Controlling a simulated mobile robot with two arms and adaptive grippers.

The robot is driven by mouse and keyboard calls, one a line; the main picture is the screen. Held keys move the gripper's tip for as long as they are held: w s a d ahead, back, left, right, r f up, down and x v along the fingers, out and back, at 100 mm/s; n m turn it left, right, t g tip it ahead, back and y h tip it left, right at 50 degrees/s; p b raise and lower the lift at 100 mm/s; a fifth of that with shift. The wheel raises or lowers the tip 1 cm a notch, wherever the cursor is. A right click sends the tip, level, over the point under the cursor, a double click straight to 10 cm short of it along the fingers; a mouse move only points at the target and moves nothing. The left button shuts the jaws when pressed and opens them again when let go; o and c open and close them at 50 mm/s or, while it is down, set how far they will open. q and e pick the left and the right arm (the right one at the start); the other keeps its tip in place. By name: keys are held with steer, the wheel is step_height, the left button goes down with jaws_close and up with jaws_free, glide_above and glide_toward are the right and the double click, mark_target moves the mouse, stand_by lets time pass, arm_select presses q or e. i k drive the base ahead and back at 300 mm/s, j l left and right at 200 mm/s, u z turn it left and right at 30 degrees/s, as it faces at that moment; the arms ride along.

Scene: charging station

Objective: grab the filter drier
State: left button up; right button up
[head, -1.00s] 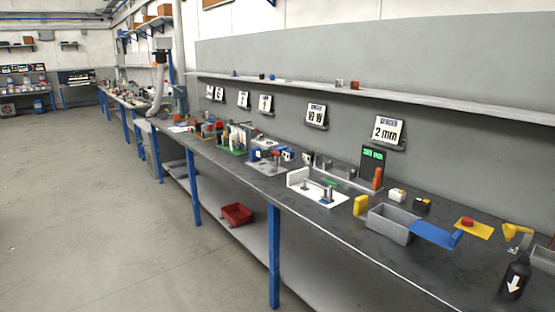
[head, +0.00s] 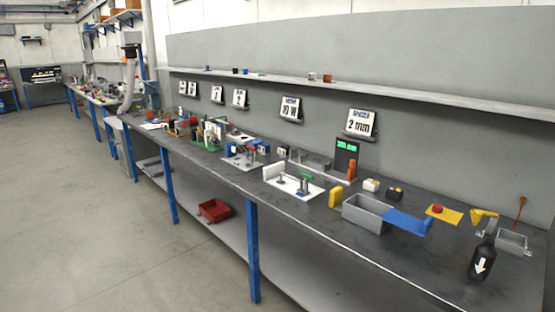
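A black cylinder with a white arrow (head: 482,262), which looks like the filter drier, stands upright at the right end of the dark workbench (head: 330,235). Its narrower top reaches up in front of a yellow part (head: 484,217). Neither of my grippers shows in the head view, so their state and distance from the cylinder are hidden.
A grey bin (head: 366,213) with a blue piece (head: 408,222) lies left of the cylinder. A yellow plate with a red button (head: 438,210) and a small grey tray (head: 513,241) are near it. A shelf (head: 400,97) runs above. The floor (head: 80,230) at left is clear.

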mark_target(484, 255)
steer(key=z, duration=1.5)
steer(key=i+l, duration=0.85)
steer(key=l+z, duration=0.05)
steer(key=l, duration=0.05)
